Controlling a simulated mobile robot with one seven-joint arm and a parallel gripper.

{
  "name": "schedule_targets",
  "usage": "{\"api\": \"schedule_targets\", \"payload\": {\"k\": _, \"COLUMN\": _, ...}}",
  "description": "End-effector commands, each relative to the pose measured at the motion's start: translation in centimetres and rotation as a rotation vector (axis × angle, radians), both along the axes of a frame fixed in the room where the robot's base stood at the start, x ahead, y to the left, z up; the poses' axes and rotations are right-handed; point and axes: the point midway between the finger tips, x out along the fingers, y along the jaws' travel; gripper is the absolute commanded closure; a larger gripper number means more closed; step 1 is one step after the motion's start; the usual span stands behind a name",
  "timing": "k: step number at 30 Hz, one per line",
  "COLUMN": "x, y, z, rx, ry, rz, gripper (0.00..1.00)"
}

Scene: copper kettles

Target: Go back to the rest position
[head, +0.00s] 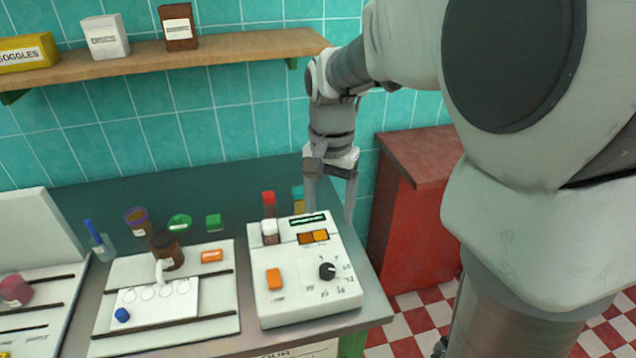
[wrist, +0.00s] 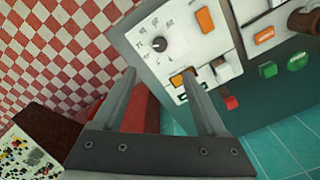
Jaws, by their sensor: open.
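My gripper (head: 330,190) hangs fingers-down over the back right part of the counter, behind the white device. Its two fingers are apart with nothing between them. In the wrist view my gripper (wrist: 160,98) is also open and empty, with its fingers reaching toward the white device (wrist: 155,45). In the head view the white device (head: 305,275) has a black knob (head: 327,271) and an orange button (head: 274,279).
A wooden shelf (head: 150,60) with boxes runs along the tiled wall, close to my arm. A white tray (head: 215,270) with a brown bottle (head: 167,250) lies left of the device. A red cabinet (head: 415,215) stands to the right. Checkered floor (head: 420,322) is free at the lower right.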

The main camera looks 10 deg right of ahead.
Motion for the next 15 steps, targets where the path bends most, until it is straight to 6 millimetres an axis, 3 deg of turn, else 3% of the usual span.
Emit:
{"api": "schedule_targets", "payload": {"k": 4, "x": 0.00, "y": 0.00, "z": 0.95, "rx": 0.000, "ry": 0.000, "rz": 0.000, "gripper": 0.26}}
{"api": "schedule_targets", "payload": {"k": 15, "x": -0.12, "y": -0.01, "z": 1.11, "rx": 0.000, "ry": -0.003, "rz": 0.004, "gripper": 0.26}}
